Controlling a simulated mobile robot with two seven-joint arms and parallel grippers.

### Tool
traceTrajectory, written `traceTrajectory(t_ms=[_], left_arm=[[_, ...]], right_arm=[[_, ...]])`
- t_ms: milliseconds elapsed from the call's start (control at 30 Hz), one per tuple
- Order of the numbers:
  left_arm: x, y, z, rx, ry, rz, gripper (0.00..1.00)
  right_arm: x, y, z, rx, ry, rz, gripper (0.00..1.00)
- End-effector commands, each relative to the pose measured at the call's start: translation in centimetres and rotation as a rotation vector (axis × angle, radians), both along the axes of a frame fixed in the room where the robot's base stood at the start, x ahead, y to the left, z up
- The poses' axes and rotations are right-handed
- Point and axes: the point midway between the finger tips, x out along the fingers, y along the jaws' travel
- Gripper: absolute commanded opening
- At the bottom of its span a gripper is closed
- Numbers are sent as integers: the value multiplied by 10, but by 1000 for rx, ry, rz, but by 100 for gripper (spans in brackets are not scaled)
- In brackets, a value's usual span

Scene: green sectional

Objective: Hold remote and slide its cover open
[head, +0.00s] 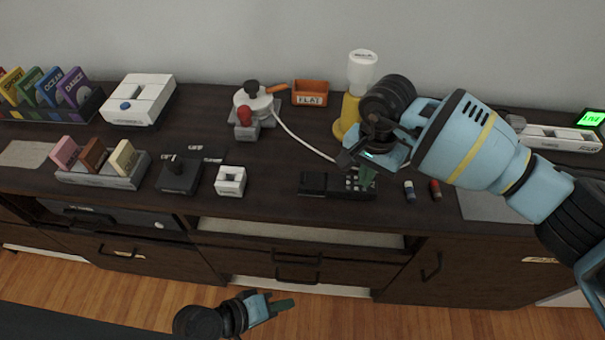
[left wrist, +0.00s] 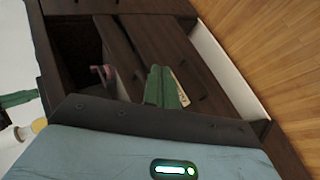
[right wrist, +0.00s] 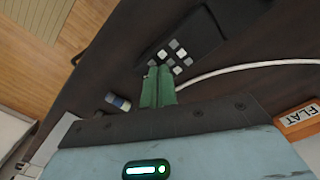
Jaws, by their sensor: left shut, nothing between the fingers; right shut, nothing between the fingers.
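The black remote (head: 314,182) lies on the dark cabinet top near its front edge, with pale buttons toward its right end. In the right wrist view, the remote (right wrist: 207,35) lies just beyond my fingertips. My right gripper (head: 367,183) is shut and empty, pointing down at the remote's right end; I cannot tell whether it touches. Its green fingers (right wrist: 159,75) are together and overlap the view of the remote's button end. My left gripper (head: 288,304) is shut and empty, low in front of the cabinet and apart from the remote. Its fingers (left wrist: 163,82) face the cabinet front.
Two small cylinders, one blue and white (head: 409,191) and one red and dark (head: 435,190), lie right of the remote. A white cable (head: 300,143) curves behind it. A white block (head: 230,181) stands left. A yellow-and-white blender-like item (head: 362,72) and orange FLAT bin (head: 310,93) stand behind.

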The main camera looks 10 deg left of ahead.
Motion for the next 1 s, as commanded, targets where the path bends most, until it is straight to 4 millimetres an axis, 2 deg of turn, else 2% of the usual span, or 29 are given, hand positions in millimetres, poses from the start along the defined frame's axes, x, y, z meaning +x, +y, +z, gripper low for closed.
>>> traceTrajectory(t_ms=[33, 200, 400, 567, 700, 1000], left_arm=[[16, -8, 11, -47, 12, -13, 0], [56, -32, 54, -208, 79, -76, 0], [94, -54, 116, -368, 157, -187, 0], [115, -65, 168, -438, 186, -315, 0], [129, -74, 197, -363, 79, -487, 0], [165, -78, 218, 60, -387, -951, 0]], right_arm=[[-4, -1, -8, -6, 14, 2, 0], [-4, -1, -8, -6, 14, 2, 0], [-4, -1, -8, -6, 14, 2, 0], [-4, -1, -8, -6, 14, 2, 0], [-4, -1, -8, -6, 14, 2, 0], [-4, -1, -8, -6, 13, 1, 0]])
